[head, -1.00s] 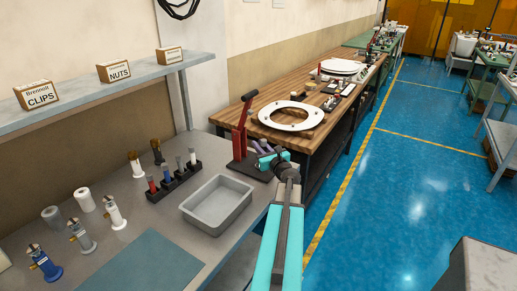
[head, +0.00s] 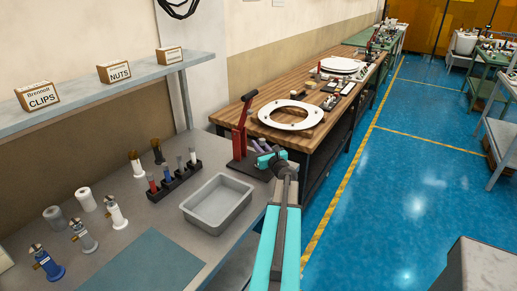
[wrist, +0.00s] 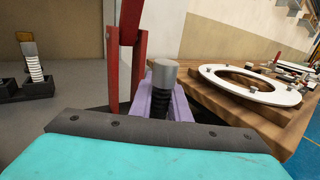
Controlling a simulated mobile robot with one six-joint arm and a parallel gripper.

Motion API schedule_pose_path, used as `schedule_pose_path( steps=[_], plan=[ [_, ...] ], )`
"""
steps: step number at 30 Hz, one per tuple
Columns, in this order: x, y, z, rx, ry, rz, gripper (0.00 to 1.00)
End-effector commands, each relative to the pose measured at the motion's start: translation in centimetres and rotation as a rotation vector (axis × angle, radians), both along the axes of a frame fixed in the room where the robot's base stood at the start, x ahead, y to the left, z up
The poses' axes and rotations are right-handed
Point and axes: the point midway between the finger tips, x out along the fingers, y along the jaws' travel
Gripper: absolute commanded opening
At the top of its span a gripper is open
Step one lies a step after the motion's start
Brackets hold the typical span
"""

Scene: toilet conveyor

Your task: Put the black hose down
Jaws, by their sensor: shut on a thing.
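The black hose (wrist: 160,103) shows in the wrist view as a ribbed black piece with a grey cylindrical end on top. It stands upright between the purple fingers of my gripper (wrist: 165,88), which is shut on it. Its lower part is hidden by my wrist. In the head view my gripper (head: 262,147) is just right of the red lever press (head: 240,135), over the far right end of the grey bench (head: 150,205). The hose is too small and covered there to make out. I cannot tell whether it touches the press base.
A grey tray (head: 218,202) lies in front of the press. Left of it are a black rack (head: 175,183) with several fittings and some loose fittings. A wooden table (head: 310,135) with a white toilet seat ring (head: 291,114) stands beyond.

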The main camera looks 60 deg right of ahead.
Motion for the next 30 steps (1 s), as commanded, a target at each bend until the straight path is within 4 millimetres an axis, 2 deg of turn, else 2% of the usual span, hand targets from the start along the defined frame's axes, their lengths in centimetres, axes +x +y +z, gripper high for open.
schedule_pose_path(
  steps=[7, 23, 24, 26, 30],
  plan=[
    [0.1, 0.1, -1.8, 0.0, -0.001, 0.002, 0.0],
    [0.1, 0.1, -2.5, -0.002, -0.001, 0.001, 0.0],
    [0.1, 0.1, -2.4, -0.001, 0.0, 0.001, 0.23],
    [0.1, 0.1, -2.4, -0.001, 0.0, 0.001, 0.33],
    [0.0, 0.1, -2.4, -0.001, 0.0, 0.001, 0.34]
  ],
)
